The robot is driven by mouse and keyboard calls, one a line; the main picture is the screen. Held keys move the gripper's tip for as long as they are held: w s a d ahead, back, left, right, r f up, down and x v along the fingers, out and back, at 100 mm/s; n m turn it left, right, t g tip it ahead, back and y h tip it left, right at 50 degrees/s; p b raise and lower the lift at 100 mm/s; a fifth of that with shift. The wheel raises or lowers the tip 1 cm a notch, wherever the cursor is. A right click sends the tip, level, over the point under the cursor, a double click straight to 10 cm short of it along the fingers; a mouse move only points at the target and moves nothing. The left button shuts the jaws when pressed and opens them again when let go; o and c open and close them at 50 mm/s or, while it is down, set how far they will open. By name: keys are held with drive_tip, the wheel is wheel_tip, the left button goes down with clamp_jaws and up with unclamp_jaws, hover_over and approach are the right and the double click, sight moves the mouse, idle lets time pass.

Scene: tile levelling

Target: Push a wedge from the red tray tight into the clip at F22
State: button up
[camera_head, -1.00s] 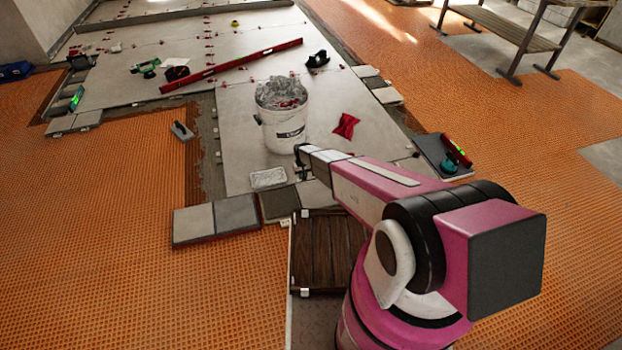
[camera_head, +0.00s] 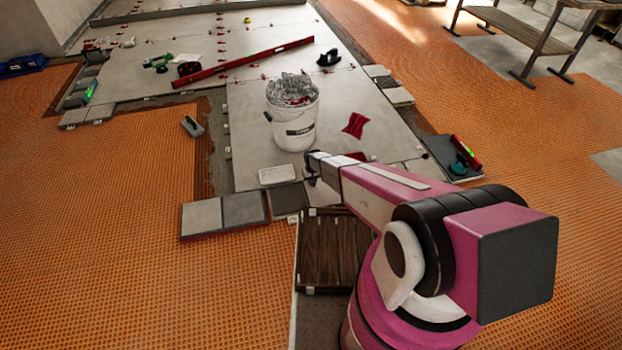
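My gripper (camera_head: 312,183) points down at the end of my pink arm, over the near edge of the laid tiles and just right of a small white tray-like item (camera_head: 278,175). Its fingers are small and dark, so I cannot tell whether they are open or shut, or hold anything. A small red patch (camera_head: 354,156) shows just behind my arm; it may be part of the red tray, but my arm hides most of it. Tiny red clips or wedges (camera_head: 221,47) dot the joints of the far tiles. I cannot make out the clip at F22.
A white bucket (camera_head: 293,130) stands on the tiles just beyond my gripper. A red level (camera_head: 245,62) and a red cloth-like item (camera_head: 355,125) lie farther back. Loose grey tiles (camera_head: 243,209) lie left. A dark board with tools (camera_head: 447,155) lies right. Orange matting surrounds the tiles.

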sight(312, 190)
drive_tip(key=shift+s+d, duration=0.2)
drive_tip(key=shift+s, duration=0.65)
drive_tip(key=shift+w+f, duration=0.15)
drive_tip(key=shift+f, duration=1.75)
drive_tip(key=shift+f, duration=0.1)
drive_tip(key=shift+w+a, duration=0.25)
drive_tip(key=shift+w, duration=0.5)
drive_tip(key=shift+w+a, duration=0.2)
drive_tip(key=shift+w, duration=0.55)
drive_tip(key=shift+w+a, duration=0.25)
drive_tip(key=shift+w, duration=0.5)
drive_tip(key=o, duration=0.9)
